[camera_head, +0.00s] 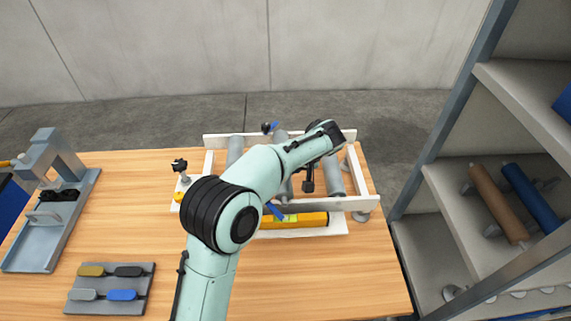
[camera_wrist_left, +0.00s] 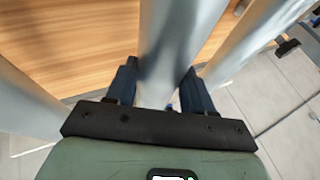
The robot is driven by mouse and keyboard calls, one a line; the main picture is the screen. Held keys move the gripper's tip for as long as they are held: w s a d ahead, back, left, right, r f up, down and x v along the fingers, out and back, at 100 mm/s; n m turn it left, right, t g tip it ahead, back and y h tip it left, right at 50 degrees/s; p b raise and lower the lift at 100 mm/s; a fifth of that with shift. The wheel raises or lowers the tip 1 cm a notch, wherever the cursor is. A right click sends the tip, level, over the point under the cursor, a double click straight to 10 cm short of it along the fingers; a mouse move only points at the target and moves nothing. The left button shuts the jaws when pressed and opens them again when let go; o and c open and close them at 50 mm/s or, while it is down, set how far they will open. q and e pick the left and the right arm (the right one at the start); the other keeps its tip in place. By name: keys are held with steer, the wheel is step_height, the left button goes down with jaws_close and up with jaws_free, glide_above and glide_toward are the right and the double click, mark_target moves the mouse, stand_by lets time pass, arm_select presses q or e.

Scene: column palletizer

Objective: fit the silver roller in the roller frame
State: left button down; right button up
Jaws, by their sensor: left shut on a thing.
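My left gripper (camera_wrist_left: 158,82) is shut on a silver roller (camera_wrist_left: 178,30), with one dark finger on each side of it. Two more grey rollers flank it in the left wrist view. In the head view the pale roller frame (camera_head: 212,142) stands on the table, and grey rollers lie across it between its long rails. My left arm covers part of the middle, so whether the held roller's ends are seated cannot be told. My right gripper is not in view.
A yellow level (camera_head: 300,220) lies along the frame's near side. Black-headed clamps (camera_head: 180,165) stand around the frame. A grey fixture (camera_head: 45,220) and a tray of coloured pieces (camera_head: 110,287) are at left. A shelf (camera_head: 440,190) with brown and blue rollers is at right.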

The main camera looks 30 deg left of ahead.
arm_select(q)
steer(key=shift+f, duration=0.5)
stand_by(0.4)
steer(key=shift+c, duration=1.7)
jaws_free()
steer(key=shift+f, duration=0.1)
steer(key=shift+d, duration=0.1)
steer(key=v, duration=1.3)
steer(key=shift+r+p, duration=0.25)
steer(key=shift+p, duration=0.15)
